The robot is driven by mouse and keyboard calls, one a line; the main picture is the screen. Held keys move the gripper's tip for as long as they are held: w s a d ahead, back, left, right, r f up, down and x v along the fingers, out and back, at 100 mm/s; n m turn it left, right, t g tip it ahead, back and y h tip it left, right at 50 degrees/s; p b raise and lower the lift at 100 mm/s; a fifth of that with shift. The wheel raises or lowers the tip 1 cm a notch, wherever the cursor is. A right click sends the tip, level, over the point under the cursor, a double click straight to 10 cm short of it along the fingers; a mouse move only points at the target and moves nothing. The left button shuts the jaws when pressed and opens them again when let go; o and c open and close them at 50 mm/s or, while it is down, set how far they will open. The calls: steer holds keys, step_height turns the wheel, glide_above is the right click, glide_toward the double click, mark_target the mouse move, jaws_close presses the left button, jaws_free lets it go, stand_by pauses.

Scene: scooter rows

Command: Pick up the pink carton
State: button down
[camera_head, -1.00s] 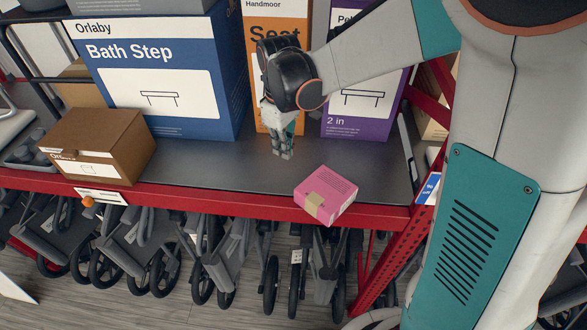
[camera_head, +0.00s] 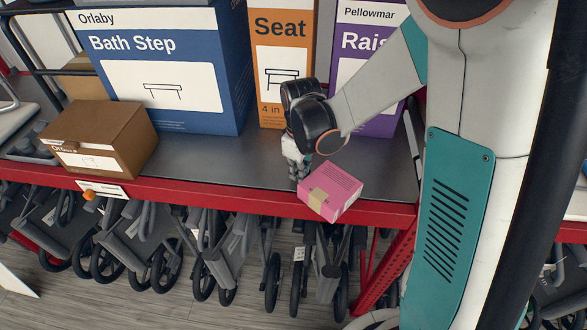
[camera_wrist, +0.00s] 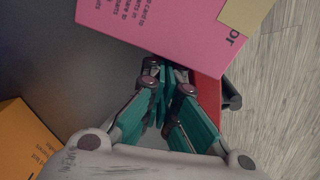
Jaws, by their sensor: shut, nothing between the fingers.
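The pink carton (camera_head: 332,191) with a tan label lies on the grey shelf at its red front edge, slightly overhanging it. It also shows close up at the top of the wrist view (camera_wrist: 165,28). My gripper (camera_head: 298,178) is low over the shelf, just left of and behind the carton. In the wrist view my gripper's teal fingers (camera_wrist: 172,75) are closed together, with nothing held, right by the carton's edge. I cannot tell whether they touch it.
A brown box (camera_head: 105,140) sits on the shelf at left. The blue Bath Step box (camera_head: 165,80), orange Seat box (camera_head: 278,60) and purple box (camera_head: 375,125) stand behind. Scooter or walker frames (camera_head: 230,255) fill the space below. The shelf between brown box and carton is clear.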

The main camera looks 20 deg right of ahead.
mark_target(330, 191)
steer(key=shift+s+d, duration=0.1)
steer(key=shift+s+d+b, duration=0.3)
steer(key=shift+s+d, duration=0.5)
steer(key=shift+s, duration=0.15)
steer(key=shift+w, duration=0.1)
